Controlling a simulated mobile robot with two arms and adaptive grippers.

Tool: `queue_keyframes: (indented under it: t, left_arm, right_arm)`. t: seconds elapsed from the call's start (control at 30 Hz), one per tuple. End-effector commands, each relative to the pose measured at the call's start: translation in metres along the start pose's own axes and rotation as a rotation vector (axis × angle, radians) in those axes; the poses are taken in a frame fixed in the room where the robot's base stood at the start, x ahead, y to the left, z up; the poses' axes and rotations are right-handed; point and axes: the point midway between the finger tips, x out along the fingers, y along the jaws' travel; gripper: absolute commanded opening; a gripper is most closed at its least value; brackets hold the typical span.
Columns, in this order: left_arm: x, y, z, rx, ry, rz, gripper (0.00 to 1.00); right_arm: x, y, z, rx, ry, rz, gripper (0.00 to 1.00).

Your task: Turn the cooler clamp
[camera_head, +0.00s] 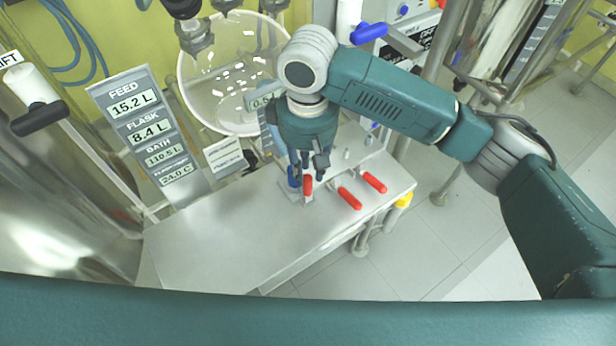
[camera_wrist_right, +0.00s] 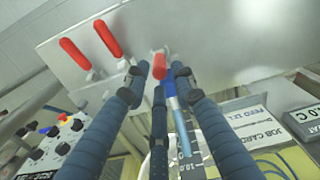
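Several small clamps with red handles sit on the steel bench, and no label shows which one is the cooler clamp. One red handle (camera_head: 307,185) is upright under my right gripper (camera_head: 313,172). In the right wrist view this handle (camera_wrist_right: 159,66) stands between the fingertips of my right gripper (camera_wrist_right: 159,76), with a gap on both sides. The fingers are spread and do not visibly close on it. Two other red handles, one nearer (camera_head: 349,198) and one farther right (camera_head: 375,182), lie tilted beside it. My left gripper is not in view.
The steel bench (camera_head: 215,235) is clear at its left and front. A display board (camera_head: 150,125) and a glass vessel (camera_head: 225,75) stand behind it. A blue-handled valve (camera_head: 369,33) is above. A blue part (camera_wrist_right: 171,95) sits beside the middle handle.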

Motion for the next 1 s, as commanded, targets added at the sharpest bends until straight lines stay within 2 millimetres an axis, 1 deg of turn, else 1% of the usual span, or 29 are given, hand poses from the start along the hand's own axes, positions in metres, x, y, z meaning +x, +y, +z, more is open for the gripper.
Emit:
queue_keyframes:
  t: [0.03,0.07,0.1,0.17,0.27,0.4,0.47,0.53,0.63,0.73,0.77,0.8,0.87,0.9,1.0]
  left_arm:
    - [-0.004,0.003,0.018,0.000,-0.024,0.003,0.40]
    - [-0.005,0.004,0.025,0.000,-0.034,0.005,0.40]
    - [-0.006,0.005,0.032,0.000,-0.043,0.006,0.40]
    - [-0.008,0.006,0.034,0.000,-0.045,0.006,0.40]
    - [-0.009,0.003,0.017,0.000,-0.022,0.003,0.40]
    - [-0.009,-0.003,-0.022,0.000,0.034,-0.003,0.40]
    - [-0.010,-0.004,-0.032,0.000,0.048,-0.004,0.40]
    - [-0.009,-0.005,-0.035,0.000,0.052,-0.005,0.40]
    - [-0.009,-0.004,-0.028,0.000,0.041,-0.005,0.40]
    - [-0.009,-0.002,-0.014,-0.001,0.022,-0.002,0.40]
    - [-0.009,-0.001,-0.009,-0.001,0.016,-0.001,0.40]
    - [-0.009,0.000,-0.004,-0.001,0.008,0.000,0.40]
    - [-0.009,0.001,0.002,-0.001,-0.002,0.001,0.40]
    - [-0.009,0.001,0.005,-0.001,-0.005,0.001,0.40]
    - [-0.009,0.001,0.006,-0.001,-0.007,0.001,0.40]
  right_arm:
    - [0.010,0.001,0.001,0.002,-0.004,0.000,0.26]
    - [0.016,0.000,0.001,0.003,-0.003,0.000,0.26]
    - [0.023,0.001,0.001,0.003,-0.004,0.000,0.26]
    - [0.034,0.001,0.001,0.002,-0.003,0.000,0.26]
    - [0.048,0.000,0.001,0.001,-0.002,0.000,0.26]
    - [0.061,0.000,0.000,0.001,0.000,0.001,0.26]
    - [0.063,0.000,0.000,0.000,0.001,0.001,0.26]
    - [0.064,0.000,0.000,0.000,0.002,0.001,0.26]
    - [0.065,0.000,0.000,0.000,0.003,0.001,0.26]
    - [0.065,0.000,0.000,0.000,0.003,0.001,0.26]
    - [0.064,0.000,0.000,0.000,0.003,0.001,0.21]
    - [0.064,0.000,0.000,0.000,0.003,0.001,0.14]
    - [0.064,0.000,0.000,0.000,0.003,0.001,0.02]
    - [0.064,0.000,0.000,0.000,0.003,0.001,0.00]
    - [0.064,0.001,0.000,0.000,0.003,0.001,0.00]
